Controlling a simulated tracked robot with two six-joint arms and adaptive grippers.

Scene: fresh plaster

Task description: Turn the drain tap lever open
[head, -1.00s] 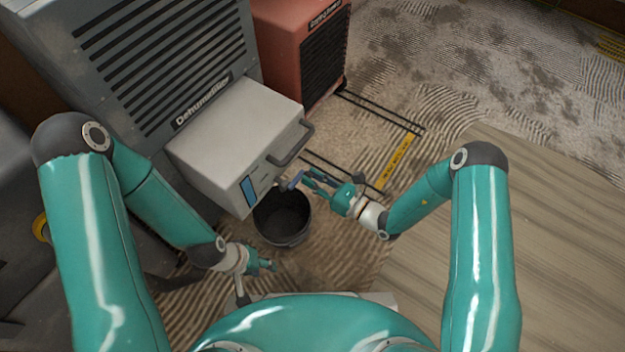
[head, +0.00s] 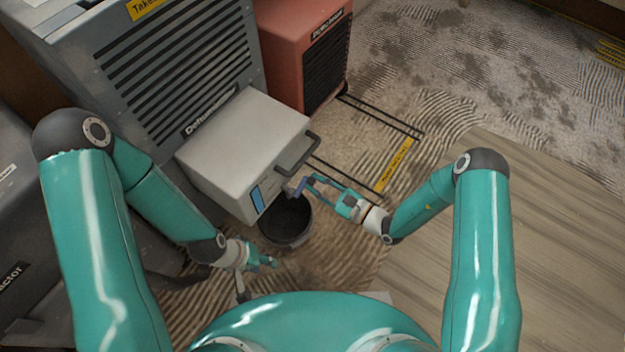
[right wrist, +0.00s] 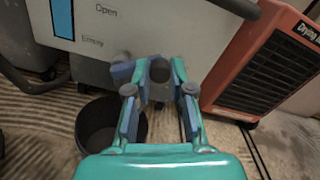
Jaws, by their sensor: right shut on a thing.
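In the right wrist view the lever (right wrist: 122,70) points left from a dark round tap hub (right wrist: 159,70). My right gripper (head: 309,184) is at the tap, shut on the lever; its fingers (right wrist: 155,75) hide part of it. A black bucket (head: 286,222) stands on the floor below the tap. My left gripper (head: 270,262) is apart from the tap, near the bucket's front; its jaw gap is unclear.
A dark handle (head: 298,155) sticks out of the tank above the tap. The tank face has an "Open" label and a blue strip (head: 257,199). A red dryer (head: 290,50) stands behind. Wooden flooring (head: 540,220) at the right is clear.

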